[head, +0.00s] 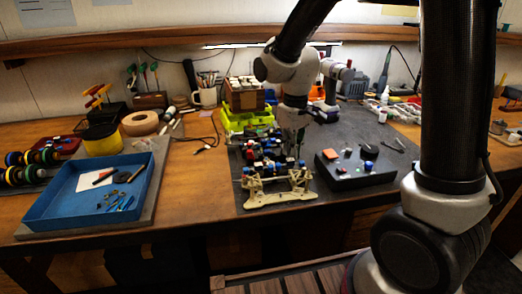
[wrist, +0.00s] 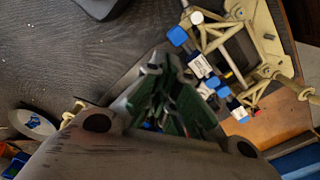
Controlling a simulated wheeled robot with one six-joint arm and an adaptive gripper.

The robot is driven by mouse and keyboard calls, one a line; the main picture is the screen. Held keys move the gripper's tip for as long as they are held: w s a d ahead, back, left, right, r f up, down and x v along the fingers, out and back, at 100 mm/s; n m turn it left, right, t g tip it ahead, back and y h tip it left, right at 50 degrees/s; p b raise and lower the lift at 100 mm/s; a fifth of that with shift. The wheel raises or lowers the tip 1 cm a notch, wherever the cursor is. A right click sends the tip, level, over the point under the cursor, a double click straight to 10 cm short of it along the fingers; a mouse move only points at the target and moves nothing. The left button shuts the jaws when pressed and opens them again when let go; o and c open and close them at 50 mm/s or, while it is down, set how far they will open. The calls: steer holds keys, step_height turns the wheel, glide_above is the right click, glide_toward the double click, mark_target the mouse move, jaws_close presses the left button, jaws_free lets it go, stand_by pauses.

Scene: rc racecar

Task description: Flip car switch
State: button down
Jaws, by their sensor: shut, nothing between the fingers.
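The car (head: 272,172) sits on the dark mat at the front middle of the bench in the head view. It has a cream frame with blue, black and red parts. In the wrist view its cream frame (wrist: 224,36) and blue and white parts fill the upper right. My gripper (wrist: 158,66) is shut and empty, pointing at the side of the car. In the head view my gripper (head: 291,138) hangs low over the back part of the car. I cannot tell whether it touches the car. The switch cannot be picked out among the small parts.
A blue tray (head: 52,212) with small tools lies at the left. A yellow-green bin (head: 240,122) stands behind the car. The bench between the tray and the mat is clear.

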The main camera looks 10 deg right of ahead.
steer(key=shift+f, duration=1.15)
stand_by(0.6)
steer(key=shift+r, duration=3.55)
steer(key=shift+s, duration=0.2)
steer(key=shift+m+g, duration=0.3)
steer(key=shift+m, duration=0.2)
steer(key=s+d, duration=0.1)
steer(key=s, duration=0.1)
steer(key=s+d, duration=0.1)
steer(key=s, duration=0.1)
steer(key=shift+d+r, duration=0.15)
steer(key=s+d+r+m+t, duration=0.5)
steer(key=s+d+r, duration=0.5)
steer(key=s+d, duration=0.2)
steer(key=s, duration=0.2)
steer(key=shift+s+d+r, duration=0.2)
steer(key=shift+s+d, duration=0.1)
